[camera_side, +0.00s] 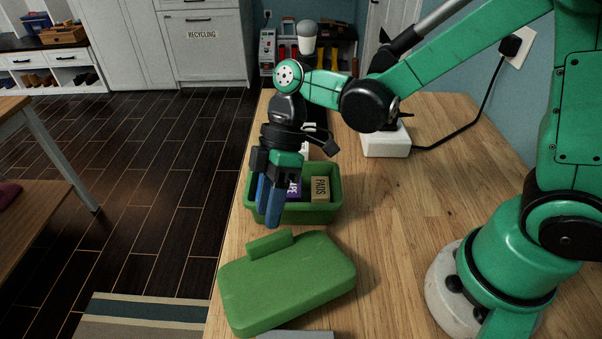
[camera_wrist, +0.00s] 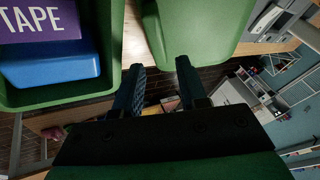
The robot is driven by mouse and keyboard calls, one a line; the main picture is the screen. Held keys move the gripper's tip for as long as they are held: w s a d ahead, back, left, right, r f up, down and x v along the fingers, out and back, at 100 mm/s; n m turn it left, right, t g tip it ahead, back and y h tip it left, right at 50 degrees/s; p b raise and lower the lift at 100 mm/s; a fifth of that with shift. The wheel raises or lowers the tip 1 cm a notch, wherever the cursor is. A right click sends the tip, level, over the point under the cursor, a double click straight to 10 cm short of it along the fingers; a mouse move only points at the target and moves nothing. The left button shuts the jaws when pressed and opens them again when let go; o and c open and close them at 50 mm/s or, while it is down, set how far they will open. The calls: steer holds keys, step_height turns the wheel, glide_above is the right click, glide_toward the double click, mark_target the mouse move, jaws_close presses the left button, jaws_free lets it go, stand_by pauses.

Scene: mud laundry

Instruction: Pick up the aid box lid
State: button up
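The aid box lid (camera_side: 290,285), a green slab with a raised tab on its far edge, lies on the wooden table in front of the open green aid box (camera_side: 325,212). In the wrist view the lid (camera_wrist: 205,25) fills the top middle, beside the box rim (camera_wrist: 108,75). My gripper (camera_side: 268,218) points down with its blue fingers by the box's near left side, short of the lid. In the wrist view my gripper (camera_wrist: 160,68) has its fingers apart with nothing held between them. Its exact height over the lid is hard to tell.
The box holds a purple tape pack (camera_wrist: 40,20), a blue item (camera_wrist: 50,65) and a tan pads pack (camera_side: 320,190). A white block (camera_side: 386,140) with a black cable stands behind. A grey object (camera_side: 295,335) lies at the lower frame edge. The table (camera_side: 420,190) is clear right of the lid.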

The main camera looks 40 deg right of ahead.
mark_target(263, 240)
steer(key=shift+x, duration=2.6)
steer(key=shift+w, duration=0.1)
jaws_close()
